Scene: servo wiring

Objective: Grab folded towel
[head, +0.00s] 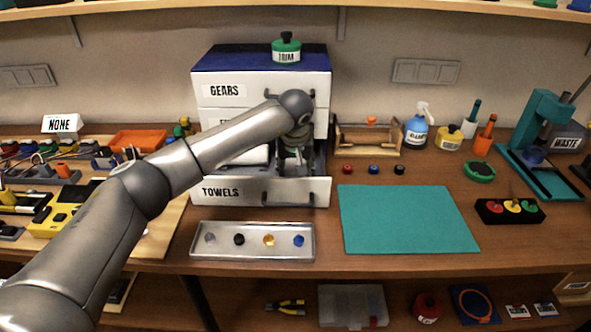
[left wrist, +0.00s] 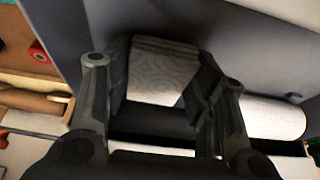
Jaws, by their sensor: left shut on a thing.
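The folded towel (left wrist: 163,72) is pale and textured, with layered folds at its far edge. In the left wrist view it sits between the two fingers of my left gripper (left wrist: 165,95), which is shut on it. In the head view my left gripper (head: 294,163) reaches down into the right side of the open drawer labelled TOWELS (head: 262,191). The folded towel is mostly hidden there by the gripper. My right gripper is in neither view.
A white rolled towel (left wrist: 270,117) lies in the drawer beside the gripper. The drawer unit (head: 262,92) rises close behind, with a green TRIM jar (head: 286,48) on top. A metal tray (head: 253,254) lies in front. The teal mat (head: 408,219) is bare.

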